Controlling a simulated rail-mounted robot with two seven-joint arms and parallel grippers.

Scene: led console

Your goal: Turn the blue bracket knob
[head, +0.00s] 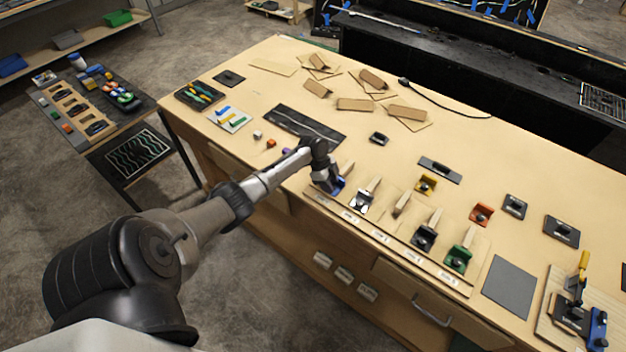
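A row of brackets stands along the front edge of the wooden workbench. The blue bracket (338,186) is at the left end of the row, partly covered by my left gripper (331,186). My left gripper points down at it, touching it or very close. The blue bracket's knob is hidden behind the gripper, and the fingers are too small and dark to tell open from shut. My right gripper is not in view.
To the right in the row are a white bracket (362,201), a black bracket (424,237) and a green bracket (458,258). A yellow bracket (426,184) and a red bracket (481,214) stand farther back. A grey mat (510,287) lies at the front right.

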